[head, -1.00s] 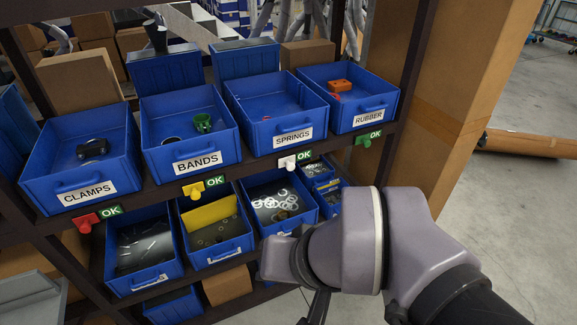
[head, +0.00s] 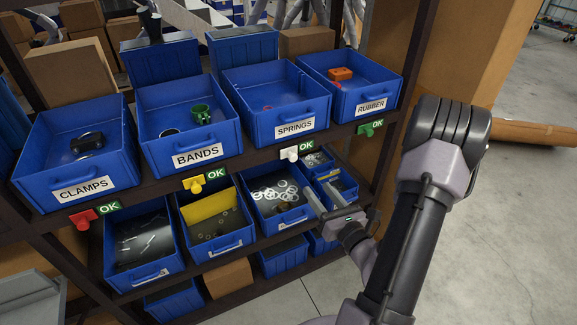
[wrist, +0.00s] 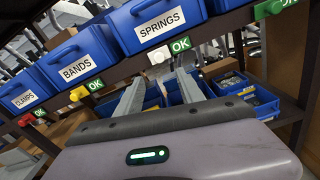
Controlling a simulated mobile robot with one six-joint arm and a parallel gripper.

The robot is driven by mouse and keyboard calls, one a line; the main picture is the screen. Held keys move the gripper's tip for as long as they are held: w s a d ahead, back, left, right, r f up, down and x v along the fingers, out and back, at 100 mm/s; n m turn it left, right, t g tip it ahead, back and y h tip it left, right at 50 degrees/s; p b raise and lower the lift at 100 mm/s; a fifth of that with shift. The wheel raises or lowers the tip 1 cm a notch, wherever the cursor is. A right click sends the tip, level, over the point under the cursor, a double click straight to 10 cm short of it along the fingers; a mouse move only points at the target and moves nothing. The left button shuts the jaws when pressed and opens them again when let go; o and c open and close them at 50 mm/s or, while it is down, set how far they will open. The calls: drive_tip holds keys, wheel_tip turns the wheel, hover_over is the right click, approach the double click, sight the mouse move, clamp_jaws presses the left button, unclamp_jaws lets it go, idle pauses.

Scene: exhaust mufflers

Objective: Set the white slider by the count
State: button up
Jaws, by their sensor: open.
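The white slider (head: 289,153) sits on the shelf edge under the SPRINGS bin (head: 264,84), just left of a green OK tag (head: 306,148). The slider also shows in the wrist view (wrist: 159,56), ahead of my fingertips. The SPRINGS bin holds at least one small red piece (head: 267,107); its near wall may hide others. My gripper (head: 315,190) is open and empty, in front of the lower bins, below and right of the white slider. In the wrist view its two fingers (wrist: 160,78) point toward the shelf edge, apart from the slider.
A red slider (head: 83,219), a yellow slider (head: 193,184) and a green slider (head: 366,129) sit along the same edge, each beside an OK tag. Lower bins hold rings (head: 280,190) and other small parts. Open floor lies to the right.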

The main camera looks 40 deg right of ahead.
drive_tip(key=b, duration=0.7)
approach(294, 160)
drive_tip(key=p+x, duration=0.1)
drive_tip(key=x, duration=0.8)
drive_tip(key=shift+r, duration=0.1)
drive_tip(key=shift+s, duration=0.1)
clamp_jaws()
